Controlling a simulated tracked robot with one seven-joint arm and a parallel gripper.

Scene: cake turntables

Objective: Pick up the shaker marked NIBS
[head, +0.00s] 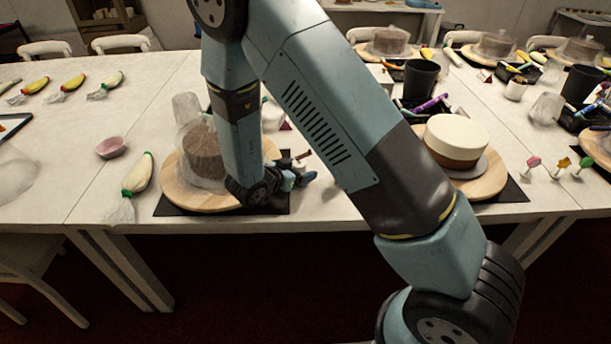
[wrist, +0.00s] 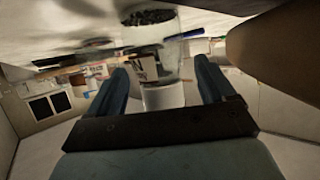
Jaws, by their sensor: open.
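A clear shaker (wrist: 162,97) with a pale lid, dark bits inside and a dark-and-white label shows in the wrist view, which looks upside down. The label is too small and blurred to read. My gripper (wrist: 163,76) is open, with one blue finger on each side of the shaker in the picture. I see no clear contact, and cannot tell whether the shaker is fully between the fingers. In the head view my gripper (head: 291,180) is low beside the brown cake's turntable, partly hidden by my arm. I cannot make out the shaker there.
A brown cake (head: 204,152) stands on a wooden turntable (head: 172,187) left of my gripper; its side looms close in the wrist view (wrist: 278,52). A cream-topped cake (head: 457,138) stands right of my arm. A pink bowl (head: 111,147) and a piping bag (head: 139,173) lie left.

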